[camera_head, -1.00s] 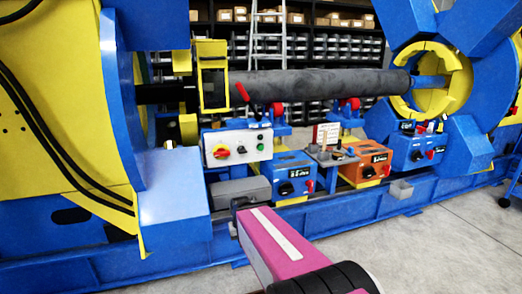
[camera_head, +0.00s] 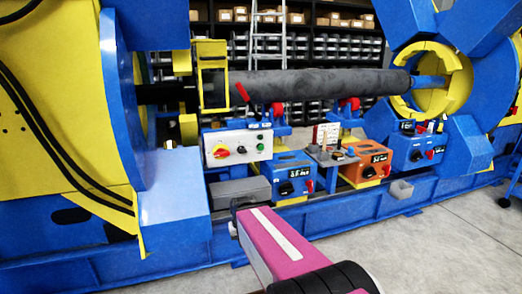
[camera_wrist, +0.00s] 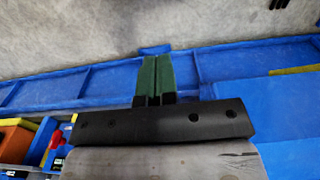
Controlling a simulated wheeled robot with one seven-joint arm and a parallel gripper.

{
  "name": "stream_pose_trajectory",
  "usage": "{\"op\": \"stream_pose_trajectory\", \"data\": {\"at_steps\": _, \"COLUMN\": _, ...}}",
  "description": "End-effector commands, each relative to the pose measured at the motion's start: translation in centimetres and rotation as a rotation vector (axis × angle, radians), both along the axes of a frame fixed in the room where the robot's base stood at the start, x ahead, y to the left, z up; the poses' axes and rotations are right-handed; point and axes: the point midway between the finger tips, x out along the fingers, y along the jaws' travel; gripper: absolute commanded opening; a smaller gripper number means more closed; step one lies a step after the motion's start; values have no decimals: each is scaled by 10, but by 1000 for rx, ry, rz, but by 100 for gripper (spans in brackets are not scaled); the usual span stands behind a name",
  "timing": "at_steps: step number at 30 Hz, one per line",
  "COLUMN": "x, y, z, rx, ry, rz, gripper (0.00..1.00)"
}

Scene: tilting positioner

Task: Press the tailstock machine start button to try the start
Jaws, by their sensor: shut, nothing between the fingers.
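A white control box (camera_head: 237,154) stands at the machine's left end in the head view. It has a yellow-and-red rotary switch (camera_head: 220,152), a dark knob and a small green button (camera_head: 260,147) on its right side. Another blue box (camera_head: 414,153) with small controls stands at the right end. I cannot read which box belongs to the tailstock. My gripper's green fingers (camera_wrist: 155,78) are shut and empty in the wrist view, over the blue base rail (camera_wrist: 105,88). In the head view my pink arm reaches in below the white box, apart from it; the fingers are not clear there.
A blue box (camera_head: 291,176) and an orange box (camera_head: 366,164) stand along the rail, with a grey box (camera_head: 240,191) below the white one. A long dark shaft (camera_head: 310,86) spans above. Concrete floor (camera_head: 440,250) is open at the front right.

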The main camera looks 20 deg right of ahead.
Motion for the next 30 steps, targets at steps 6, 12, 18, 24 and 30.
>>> {"op": "stream_pose_trajectory", "data": {"at_steps": 6, "x": 0, "y": 0, "z": 0, "rx": 0, "ry": 0, "rz": 0, "gripper": 0}}
{"op": "stream_pose_trajectory", "data": {"at_steps": 12, "x": 0, "y": 0, "z": 0, "rx": 0, "ry": 0, "rz": 0, "gripper": 0}}
{"op": "stream_pose_trajectory", "data": {"at_steps": 18, "x": 2, "y": -1, "z": 1, "rx": 1, "ry": -4, "rz": -4, "gripper": 0}}
{"op": "stream_pose_trajectory", "data": {"at_steps": 24, "x": 37, "y": -15, "z": 15, "rx": 18, "ry": -82, "rz": -78, "gripper": 0}}
{"op": "stream_pose_trajectory", "data": {"at_steps": 30, "x": 101, "y": -50, "z": 53, "rx": 56, "ry": -242, "rz": -232, "gripper": 0}}
